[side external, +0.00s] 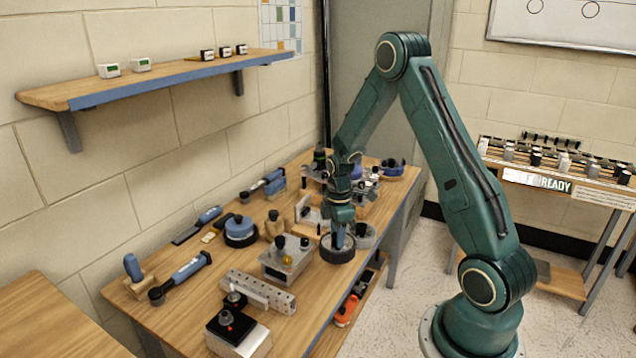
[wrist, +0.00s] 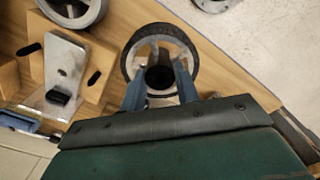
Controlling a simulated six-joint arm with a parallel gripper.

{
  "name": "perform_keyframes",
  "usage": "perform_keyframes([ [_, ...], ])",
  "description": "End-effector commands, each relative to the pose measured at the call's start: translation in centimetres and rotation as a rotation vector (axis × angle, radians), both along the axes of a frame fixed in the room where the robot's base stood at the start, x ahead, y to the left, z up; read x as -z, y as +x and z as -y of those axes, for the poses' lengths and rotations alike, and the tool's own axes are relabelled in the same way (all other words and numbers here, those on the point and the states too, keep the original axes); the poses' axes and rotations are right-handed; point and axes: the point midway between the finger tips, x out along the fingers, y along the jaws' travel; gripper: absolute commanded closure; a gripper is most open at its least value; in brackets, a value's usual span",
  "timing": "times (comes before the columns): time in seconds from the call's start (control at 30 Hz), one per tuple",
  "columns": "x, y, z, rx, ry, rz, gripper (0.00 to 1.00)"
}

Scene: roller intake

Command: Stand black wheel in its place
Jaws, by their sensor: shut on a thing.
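The black wheel (side external: 337,254) is a dark-rimmed wheel with a lighter inside, near the front edge of the wooden workbench (side external: 215,248). It looks flat, with its axis upright. My gripper (side external: 340,236) points down into its middle and is shut on it. In the wrist view, the wheel's dark rim (wrist: 163,32) surrounds the fingertips of my gripper (wrist: 160,88), which sit on both sides of its dark hub. I cannot tell whether the wheel touches the bench.
A grey wheel (side external: 366,238) lies just behind the black wheel; it also shows in the wrist view (wrist: 98,12). A metal bracket (wrist: 66,68) stands beside wooden blocks. A metal box with knobs (side external: 284,266) stands left of the wheel. Tools crowd the bench's back.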

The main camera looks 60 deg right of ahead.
Motion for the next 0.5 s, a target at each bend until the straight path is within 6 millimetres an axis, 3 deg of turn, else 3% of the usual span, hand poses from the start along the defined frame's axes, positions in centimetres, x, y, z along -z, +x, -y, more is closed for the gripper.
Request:
perform_keyframes([
  [0.5,-8.3,0.1,0.1,0.000,-0.004,0.007,0.99],
])
